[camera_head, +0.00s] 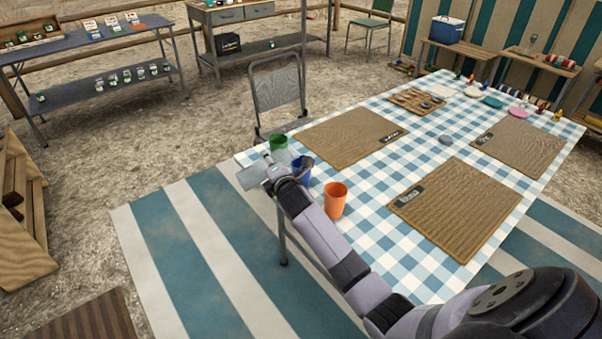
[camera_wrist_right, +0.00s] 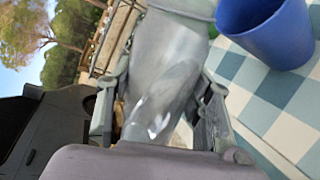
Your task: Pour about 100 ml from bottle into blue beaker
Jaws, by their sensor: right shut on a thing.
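The pale, see-through bottle (camera_head: 250,177) is at the near left corner of the checked table, held in my right gripper (camera_head: 270,173). In the right wrist view the bottle (camera_wrist_right: 165,75) fills the space between the two fingers (camera_wrist_right: 157,105). I cannot tell its exact tilt or how much liquid it holds. The blue beaker (camera_head: 303,170) stands on the table just right of the gripper, partly hidden by it. The beaker (camera_wrist_right: 268,32) also shows at the upper right of the wrist view, apart from the bottle. My left gripper is out of view.
A green cup (camera_head: 279,142) stands behind the blue beaker and an orange cup (camera_head: 335,200) stands in front, near my right forearm. Brown mats (camera_head: 455,210) and a wooden tray (camera_head: 417,101) lie farther along the table (camera_head: 375,185). A folding chair (camera_head: 277,85) is behind.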

